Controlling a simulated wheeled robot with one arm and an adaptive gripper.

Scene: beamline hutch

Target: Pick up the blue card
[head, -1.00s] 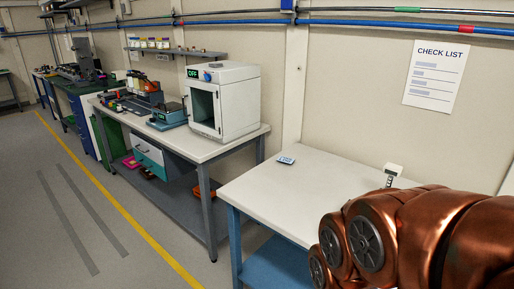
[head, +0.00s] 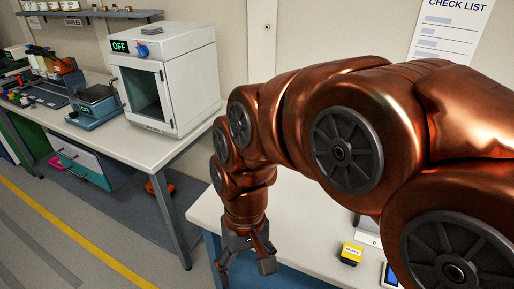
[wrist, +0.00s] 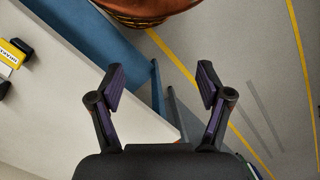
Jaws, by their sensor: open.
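I cannot make out the blue card in either present view; my arm covers much of the white table (head: 290,215) in the head view. A small blue-and-white item lay on this table in the earlier head frame. My gripper (head: 248,272) hangs at the table's front left corner, fingers apart and empty. In the wrist view my gripper (wrist: 158,85) is open, with the table's edge and the floor beyond its fingers.
A yellow labelled block (head: 351,253) and a device with a blue screen (head: 391,277) are right of the gripper. A white oven marked OFF (head: 165,75) stands on the bench at left. A check list (head: 449,30) hangs on the wall.

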